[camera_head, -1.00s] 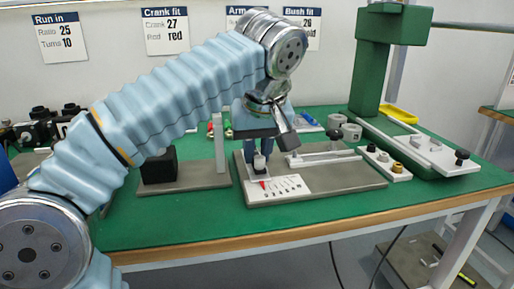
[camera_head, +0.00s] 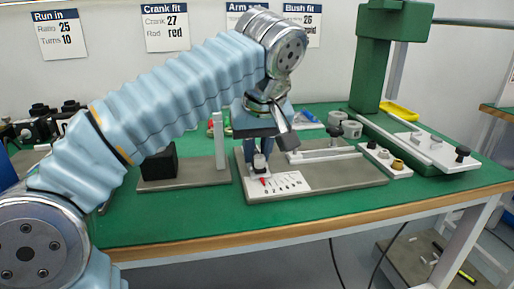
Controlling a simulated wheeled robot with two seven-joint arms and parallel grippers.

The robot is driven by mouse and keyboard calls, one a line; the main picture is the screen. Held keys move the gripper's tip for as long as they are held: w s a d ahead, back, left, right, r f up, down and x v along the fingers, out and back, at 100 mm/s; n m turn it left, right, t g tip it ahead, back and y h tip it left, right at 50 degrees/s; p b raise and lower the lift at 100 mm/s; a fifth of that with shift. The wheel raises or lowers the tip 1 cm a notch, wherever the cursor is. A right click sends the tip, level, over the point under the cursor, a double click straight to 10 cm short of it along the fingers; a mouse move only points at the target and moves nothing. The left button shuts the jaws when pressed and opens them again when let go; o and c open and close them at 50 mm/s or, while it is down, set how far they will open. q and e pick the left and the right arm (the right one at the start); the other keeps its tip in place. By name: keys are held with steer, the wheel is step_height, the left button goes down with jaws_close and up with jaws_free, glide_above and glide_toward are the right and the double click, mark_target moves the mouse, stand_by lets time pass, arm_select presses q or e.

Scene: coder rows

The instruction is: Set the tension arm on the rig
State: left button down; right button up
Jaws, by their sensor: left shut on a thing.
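The rig (camera_head: 340,188) is a grey base plate on the green table. A white scale plate (camera_head: 282,184) with marks and numbers lies at its front left, with a small red pointer (camera_head: 264,181) at the scale's left end. My left gripper (camera_head: 260,155) points down over the left end of the scale and is shut on the tension arm's knob (camera_head: 260,161), just behind the pointer. Most of the tension arm is hidden by the gripper. A light bar with a black knob (camera_head: 334,142) lies at the rig's back. My right gripper is not in view.
A grey plate with a black block (camera_head: 160,165) and an upright post stands left of the rig. A white strip with fittings (camera_head: 386,160) and a green press (camera_head: 372,60) stand right. Wall cards hang behind; the arm partly covers the "Arm" card (camera_head: 240,12). The table's front strip is clear.

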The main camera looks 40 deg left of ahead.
arm_select(q)
steer(key=c, duration=0.9)
jaws_free()
steer(key=p+v, duration=0.6)
steer(key=v, duration=0.7)
steer(key=shift+s+r, duration=0.15)
steer(key=shift+r, duration=0.2)
steer(key=shift+d, duration=0.1)
